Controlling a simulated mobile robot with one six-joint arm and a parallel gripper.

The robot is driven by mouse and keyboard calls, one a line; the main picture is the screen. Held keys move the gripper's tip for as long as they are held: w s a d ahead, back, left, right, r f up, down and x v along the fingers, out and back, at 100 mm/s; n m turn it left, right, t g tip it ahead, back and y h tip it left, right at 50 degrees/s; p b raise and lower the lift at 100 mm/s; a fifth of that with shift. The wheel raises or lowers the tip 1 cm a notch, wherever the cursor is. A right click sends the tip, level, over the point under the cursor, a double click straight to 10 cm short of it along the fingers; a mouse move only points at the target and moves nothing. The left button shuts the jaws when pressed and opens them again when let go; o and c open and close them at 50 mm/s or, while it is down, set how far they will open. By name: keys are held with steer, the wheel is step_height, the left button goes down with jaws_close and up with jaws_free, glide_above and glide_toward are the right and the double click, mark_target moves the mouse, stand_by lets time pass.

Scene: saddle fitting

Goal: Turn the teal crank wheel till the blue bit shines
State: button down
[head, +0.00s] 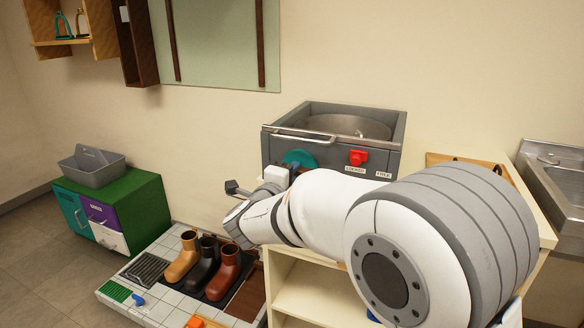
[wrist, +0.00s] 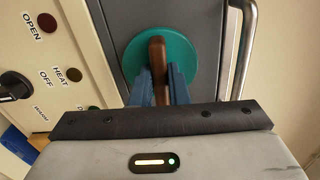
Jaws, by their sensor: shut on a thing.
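The teal crank wheel (wrist: 136,62) is on the grey front of a box-like unit, with a brown handle (wrist: 157,60) standing out from it. It also shows in the head view (head: 299,158), partly hidden by my arm. My gripper (wrist: 158,82) is shut on the brown handle, its blue fingers on either side. I cannot make out a shining blue bit in either view. A small blue piece (wrist: 15,138) at the lower left of the wrist view is unlit; I cannot tell what it is.
The grey unit (head: 390,160) has a round metal basin, a front rail (head: 302,135) and a red knob (head: 357,157). A cream panel with a dark red lamp (wrist: 47,22) and black knob (wrist: 12,86) is beside the wheel. Boots (head: 205,265) stand lower left.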

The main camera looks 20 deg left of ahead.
steer(key=shift+n+p, duration=1.3)
steer(key=shift+n, duration=0.9)
steer(key=c, duration=1.4)
jaws_free()
steer(key=s, duration=0.7)
steer(key=shift+s+a+p, duration=0.3)
steer(key=shift+s+a, duration=0.05)
steer(key=shift+s, duration=0.05)
steer(key=shift+f, duration=0.1)
